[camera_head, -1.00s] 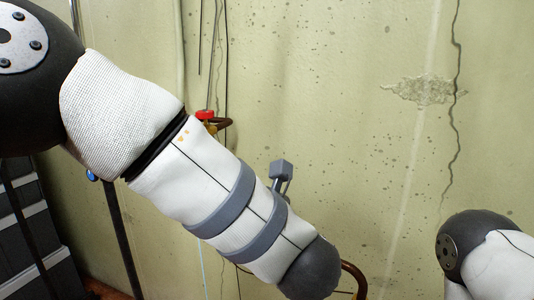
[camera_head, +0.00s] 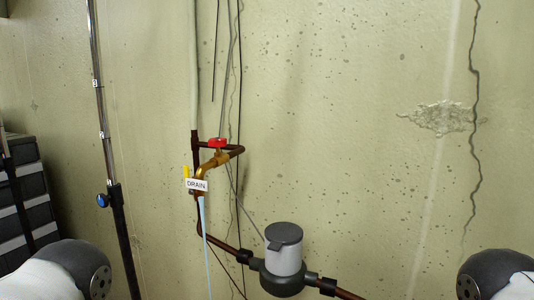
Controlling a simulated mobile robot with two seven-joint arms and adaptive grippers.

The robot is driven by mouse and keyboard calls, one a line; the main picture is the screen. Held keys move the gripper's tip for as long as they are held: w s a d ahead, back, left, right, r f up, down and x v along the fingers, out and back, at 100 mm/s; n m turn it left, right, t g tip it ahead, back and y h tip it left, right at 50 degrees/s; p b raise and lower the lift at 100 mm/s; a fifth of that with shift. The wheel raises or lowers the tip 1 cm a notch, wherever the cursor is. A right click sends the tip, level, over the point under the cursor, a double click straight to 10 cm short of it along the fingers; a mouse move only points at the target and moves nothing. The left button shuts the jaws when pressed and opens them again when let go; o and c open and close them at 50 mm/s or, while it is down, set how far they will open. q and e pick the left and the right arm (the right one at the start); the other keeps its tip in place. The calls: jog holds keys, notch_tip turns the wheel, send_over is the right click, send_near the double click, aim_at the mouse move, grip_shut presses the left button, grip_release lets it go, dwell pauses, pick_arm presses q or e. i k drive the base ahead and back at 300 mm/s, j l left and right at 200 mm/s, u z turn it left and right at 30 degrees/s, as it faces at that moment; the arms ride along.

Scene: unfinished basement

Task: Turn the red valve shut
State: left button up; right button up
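The red valve (camera_head: 217,143) is a small red handle on top of a brass fitting (camera_head: 213,162), mounted on copper pipework against the wall, left of the middle of the head view. My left arm shows only as a rounded joint at the lower left, and my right arm only as a joint at the lower right. Neither gripper is in the picture, so nothing of mine shows near the red handle. I cannot tell from this view how far the valve is turned.
A yellow handle (camera_head: 186,173) and a white DRAIN tag (camera_head: 197,185) sit just below the valve. A grey meter (camera_head: 284,254) is on the lower pipe. A dark stand (camera_head: 124,235) and stacked dark drawers (camera_head: 27,190) are at the left. The wall to the right is bare.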

aim_at(218, 142)
jog(key=k+j+z, duration=0.15)
jog(key=k+j, duration=0.65)
jog(key=k, duration=0.15)
jog(key=i+j, duration=0.2)
jog(key=i, duration=0.25)
